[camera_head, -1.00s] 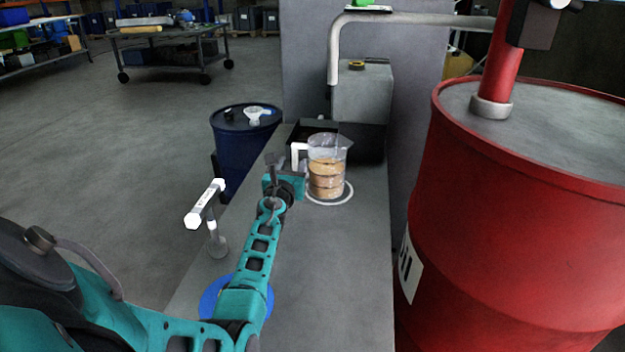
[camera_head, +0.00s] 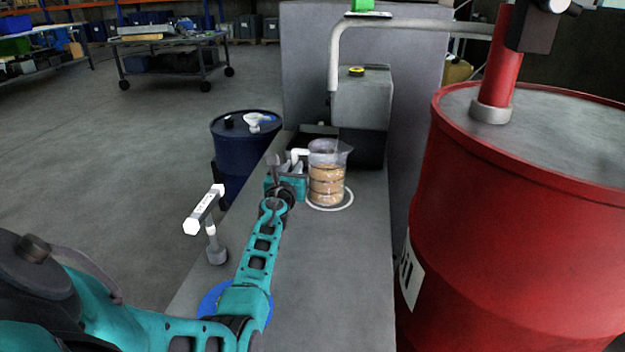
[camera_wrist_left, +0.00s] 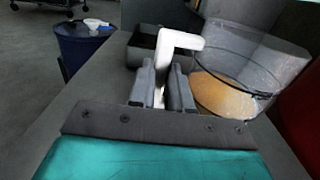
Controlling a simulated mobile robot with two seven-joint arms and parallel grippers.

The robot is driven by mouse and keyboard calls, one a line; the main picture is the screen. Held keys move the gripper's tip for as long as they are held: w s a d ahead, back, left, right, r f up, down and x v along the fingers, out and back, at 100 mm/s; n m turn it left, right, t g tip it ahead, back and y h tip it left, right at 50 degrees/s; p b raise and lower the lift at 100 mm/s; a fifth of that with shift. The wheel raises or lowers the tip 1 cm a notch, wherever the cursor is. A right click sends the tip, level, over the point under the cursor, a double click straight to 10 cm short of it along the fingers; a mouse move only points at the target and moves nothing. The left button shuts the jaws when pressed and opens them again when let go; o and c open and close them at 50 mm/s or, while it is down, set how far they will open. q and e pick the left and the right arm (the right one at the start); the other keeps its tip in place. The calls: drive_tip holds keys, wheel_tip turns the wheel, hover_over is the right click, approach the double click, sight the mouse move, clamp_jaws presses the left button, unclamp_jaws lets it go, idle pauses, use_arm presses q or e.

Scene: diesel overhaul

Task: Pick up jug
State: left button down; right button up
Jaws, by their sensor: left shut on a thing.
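The jug (camera_head: 327,180) is clear with a white handle and holds amber liquid. It stands upright at the white ring (camera_head: 345,203) on the grey bench, and I cannot tell whether it touches the surface. My left gripper (camera_head: 293,168) is at the jug's left side, shut on the handle. In the left wrist view the handle (camera_wrist_left: 176,42) rises between the two grey fingers (camera_wrist_left: 162,92), and the jug's body (camera_wrist_left: 235,78) is to the right. My right gripper is not in view.
A large red drum (camera_head: 520,230) stands close on the right. A grey box-shaped unit (camera_head: 361,98) and a bent pipe are behind the jug. A blue drum (camera_head: 243,150) with a white funnel stands at the left. A white-topped stand (camera_head: 207,208) is near the bench's left edge.

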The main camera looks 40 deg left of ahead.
use_arm(q)
drive_tip(key=shift+r, duration=0.15)
drive_tip(key=shift+r, duration=0.1)
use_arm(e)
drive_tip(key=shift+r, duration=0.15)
